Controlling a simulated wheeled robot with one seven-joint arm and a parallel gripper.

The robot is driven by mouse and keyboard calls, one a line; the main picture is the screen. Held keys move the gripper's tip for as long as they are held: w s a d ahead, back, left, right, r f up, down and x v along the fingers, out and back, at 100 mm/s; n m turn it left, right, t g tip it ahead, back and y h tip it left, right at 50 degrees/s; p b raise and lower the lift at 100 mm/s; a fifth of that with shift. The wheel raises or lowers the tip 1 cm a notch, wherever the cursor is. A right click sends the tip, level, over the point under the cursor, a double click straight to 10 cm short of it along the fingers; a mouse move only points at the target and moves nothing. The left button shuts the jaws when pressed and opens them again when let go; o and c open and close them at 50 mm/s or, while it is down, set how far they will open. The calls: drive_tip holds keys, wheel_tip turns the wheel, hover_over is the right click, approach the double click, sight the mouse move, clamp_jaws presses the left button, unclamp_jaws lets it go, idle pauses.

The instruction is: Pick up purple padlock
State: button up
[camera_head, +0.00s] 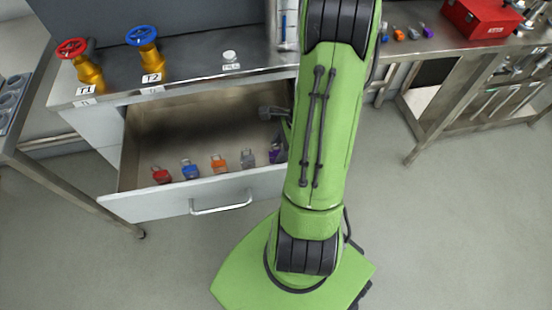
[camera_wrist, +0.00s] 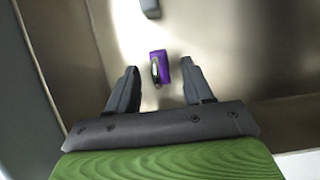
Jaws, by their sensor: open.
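The purple padlock (camera_wrist: 159,67) lies in the open drawer. In the wrist view it sits just beyond and between the tips of my gripper (camera_wrist: 160,78), whose fingers are apart and not touching it. In the head view the purple padlock (camera_head: 274,154) shows at the right end of a row in the drawer, partly hidden by my green arm. My gripper (camera_head: 275,118) shows there only in part, over the right side of the drawer.
The open drawer (camera_head: 160,204) also holds a red padlock (camera_head: 161,175), a blue padlock (camera_head: 190,170), an orange padlock (camera_head: 219,164) and a grey padlock (camera_head: 247,159). Valves T1 (camera_head: 84,65) and T2 (camera_head: 147,55) stand on the counter above. A red toolbox (camera_head: 482,16) is on the right bench.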

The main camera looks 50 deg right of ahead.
drive_tip(key=shift+x, duration=1.25)
drive_tip(key=shift+r, duration=0.1)
clamp_jaws()
drive_tip(key=shift+r, duration=0.1)
